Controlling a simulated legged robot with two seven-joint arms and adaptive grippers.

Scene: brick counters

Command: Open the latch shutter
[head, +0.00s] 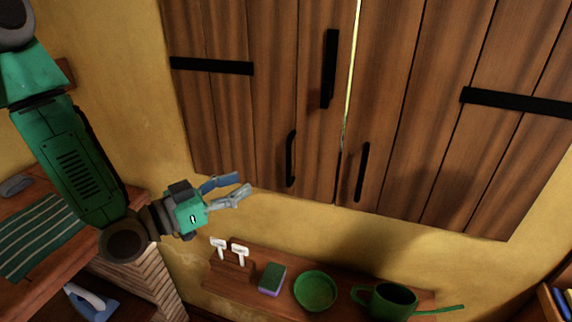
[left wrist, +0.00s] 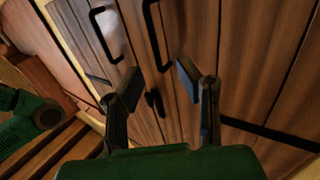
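The wooden shutter (head: 400,90) has two plank doors on the yellow wall, with a thin bright gap between them. A black latch bar (head: 329,68) stands upright on the left door, beside the gap and not across it. A black handle (head: 291,158) is low on the left door, and another handle (head: 361,172) is low on the right door. My left gripper (head: 243,184) is open and empty, below and left of the left handle. In the left wrist view its fingers (left wrist: 158,75) are spread, with both handles beyond them. My right gripper is not in view.
A wooden shelf (head: 228,279) below the shutter holds a sponge (head: 272,279), a green bowl (head: 315,291), a green pot (head: 390,299) and small white tags. A counter with a striped cloth (head: 42,235) is at the left. Black hinge straps (head: 212,66) cross the doors.

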